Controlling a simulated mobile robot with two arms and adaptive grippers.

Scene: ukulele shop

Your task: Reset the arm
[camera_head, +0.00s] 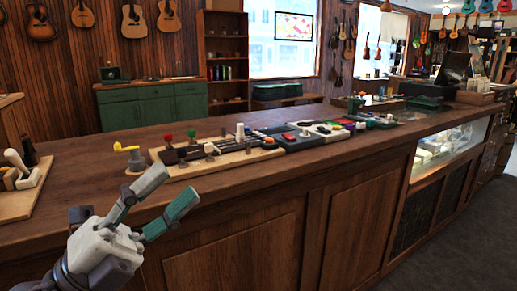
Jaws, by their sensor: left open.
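My left gripper (170,207) shows at the lower left in the head view. Its two grey-green fingers are spread apart, with nothing between them. It is in front of the wooden counter (290,185), near the counter's front edge, with its fingers pointing up and to the right. I cannot tell whether it touches the counter. My right gripper is not in the picture.
Close to the fingertips are a yellow crank (127,148) and a wooden board (220,162) with knobs. A row of small devices runs along the counter. Another board (22,195) lies at the left. Open floor (430,240) shows at the lower right.

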